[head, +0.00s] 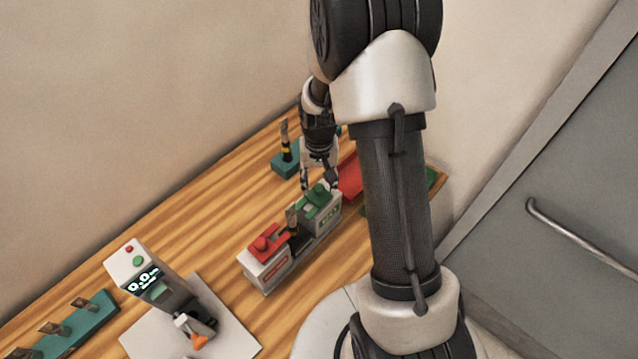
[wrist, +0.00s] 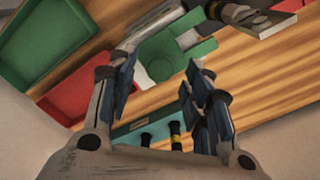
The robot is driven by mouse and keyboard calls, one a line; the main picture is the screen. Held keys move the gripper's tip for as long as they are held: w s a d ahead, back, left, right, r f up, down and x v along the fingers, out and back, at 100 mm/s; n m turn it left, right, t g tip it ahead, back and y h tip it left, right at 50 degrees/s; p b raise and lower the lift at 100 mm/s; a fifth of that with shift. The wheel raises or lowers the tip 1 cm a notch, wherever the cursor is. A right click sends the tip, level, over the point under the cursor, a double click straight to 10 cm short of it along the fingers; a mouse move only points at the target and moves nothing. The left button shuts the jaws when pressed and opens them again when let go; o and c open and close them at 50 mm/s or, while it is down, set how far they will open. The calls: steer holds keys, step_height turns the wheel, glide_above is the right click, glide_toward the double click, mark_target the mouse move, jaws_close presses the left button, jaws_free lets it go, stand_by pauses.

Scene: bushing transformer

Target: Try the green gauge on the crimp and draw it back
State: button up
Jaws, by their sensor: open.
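The green gauge (head: 322,199) lies on the right block of a grey stand. In the wrist view the green gauge (wrist: 182,50) shows just beyond my fingertips. My gripper (head: 320,184) is open and points down close above it; no grip shows. In the wrist view my gripper (wrist: 158,72) has its fingers apart with nothing clearly between them. A crimp (head: 292,216) with a brownish end stands upright between the two blocks of the stand. It seems to show partly in the wrist view (wrist: 238,14) at the top right edge.
A red gauge (head: 264,243) lies on the stand's left block. Behind is a teal holder (head: 283,168) with a banded piece upright. A red tray (head: 350,177) and a green tray (wrist: 45,40) lie nearby. A tester (head: 150,272) and another teal rack (head: 75,330) stand at left.

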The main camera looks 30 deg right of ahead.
steer(key=shift+f, duration=0.6)
steer(key=shift+c, duration=0.5)
jaws_close()
